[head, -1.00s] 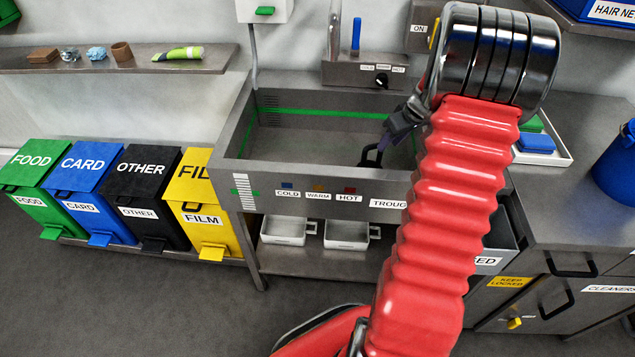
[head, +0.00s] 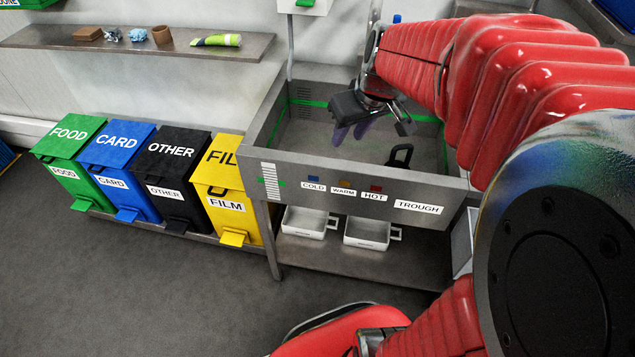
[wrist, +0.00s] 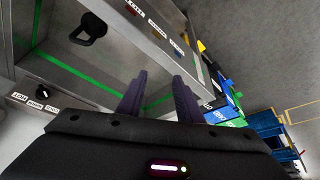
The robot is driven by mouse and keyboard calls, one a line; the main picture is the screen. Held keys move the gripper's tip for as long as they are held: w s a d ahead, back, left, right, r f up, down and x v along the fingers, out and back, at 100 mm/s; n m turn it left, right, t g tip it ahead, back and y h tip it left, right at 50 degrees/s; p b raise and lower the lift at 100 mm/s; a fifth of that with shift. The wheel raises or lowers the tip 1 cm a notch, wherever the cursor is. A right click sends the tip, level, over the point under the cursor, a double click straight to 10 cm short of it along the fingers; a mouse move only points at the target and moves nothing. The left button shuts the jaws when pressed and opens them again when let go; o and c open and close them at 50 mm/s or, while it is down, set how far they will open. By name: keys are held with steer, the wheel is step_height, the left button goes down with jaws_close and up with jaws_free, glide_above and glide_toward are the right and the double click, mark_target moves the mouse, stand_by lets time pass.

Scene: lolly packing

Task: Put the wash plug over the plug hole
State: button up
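The wash plug, a black piece with a loop handle (head: 400,155), is inside the grey metal trough (head: 290,160) near its front wall. It also shows in the wrist view (wrist: 92,28) at upper left. My gripper (head: 350,135) is over the trough, left of the plug in the head view and apart from it. Its two purple fingers (wrist: 158,82) are spread with nothing between them. I cannot make out the plug hole in either view.
The trough's front wall carries COLD, WARM and HOT buttons (head: 344,185). White trays (head: 305,222) sit on the shelf below. Several coloured bins, including a yellow FILM bin (head: 226,190), stand at left. My arm covers the right side.

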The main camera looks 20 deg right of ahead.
steer(key=s+a+r+t, duration=0.1)
steer(key=s+a+r, duration=0.1)
steer(key=s+a, duration=1)
steer(key=s, duration=0.2)
steer(key=shift+s+a+r, duration=0.3)
steer(key=shift+s, duration=0.1)
steer(key=shift+d, duration=0.1)
